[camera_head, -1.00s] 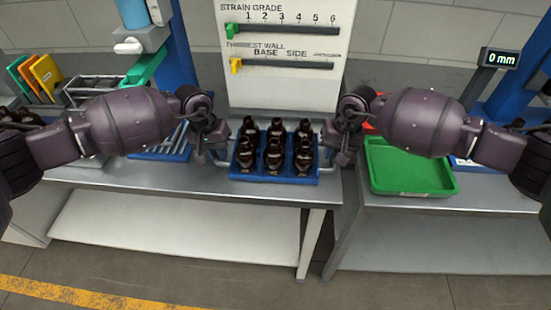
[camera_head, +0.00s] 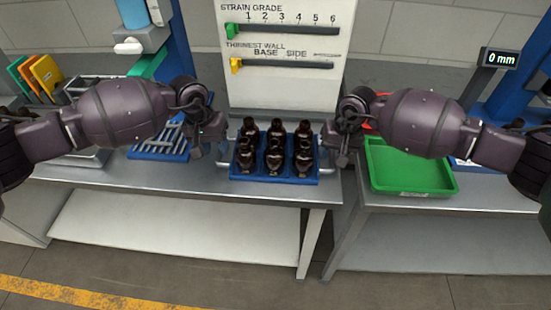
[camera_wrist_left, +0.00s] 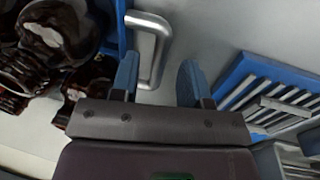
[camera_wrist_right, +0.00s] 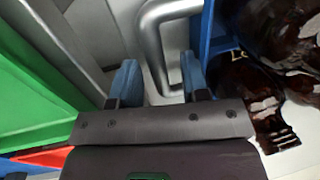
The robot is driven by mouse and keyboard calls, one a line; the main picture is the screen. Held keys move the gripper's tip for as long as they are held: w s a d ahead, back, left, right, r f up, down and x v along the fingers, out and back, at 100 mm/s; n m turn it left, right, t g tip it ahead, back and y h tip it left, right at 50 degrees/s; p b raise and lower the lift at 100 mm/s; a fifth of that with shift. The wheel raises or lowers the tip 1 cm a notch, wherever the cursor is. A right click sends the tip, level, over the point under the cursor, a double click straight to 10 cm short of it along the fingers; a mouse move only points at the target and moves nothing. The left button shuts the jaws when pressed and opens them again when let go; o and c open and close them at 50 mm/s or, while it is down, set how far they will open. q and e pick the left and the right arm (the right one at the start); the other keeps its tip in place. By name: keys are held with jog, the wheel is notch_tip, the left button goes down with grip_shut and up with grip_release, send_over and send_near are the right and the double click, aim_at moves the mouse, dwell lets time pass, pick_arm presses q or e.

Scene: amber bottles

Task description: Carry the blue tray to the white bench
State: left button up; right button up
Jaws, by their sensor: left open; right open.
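The blue tray (camera_head: 274,179) stands on the grey metal table and holds several dark amber bottles (camera_head: 274,155) in rows. It has a metal handle at each end. My left gripper (camera_head: 207,157) is open at the tray's left end. In the left wrist view the left handle (camera_wrist_left: 152,45) lies between the open fingers, closer to the left finger. My right gripper (camera_head: 338,160) is open at the right end. In the right wrist view the right handle (camera_wrist_right: 157,45) shows between its open fingers. I cannot tell whether any finger touches a handle. The white bench cannot be identified for certain.
A green tray (camera_head: 410,192) sits on the table to the right. A blue rack with metal bars (camera_head: 160,145) lies left of my left gripper. A white strain-grade board (camera_head: 285,85) stands behind the blue tray. A gap separates the two tables.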

jog(key=shift+r, duration=0.1)
pick_arm(q)
notch_tip(320, 180, up, 9)
jog(key=a, duration=0.1)
jog(key=shift+a, duration=0.35)
pick_arm(e)
notch_tip(320, 180, up, 12)
jog(key=d, duration=0.2)
jog(key=shift+s, duration=0.15)
pick_arm(q)
jog(key=shift+r, duration=0.1)
pick_arm(e)
jog(key=shift+d+f, duration=0.1)
jog(key=shift+f, duration=0.1)
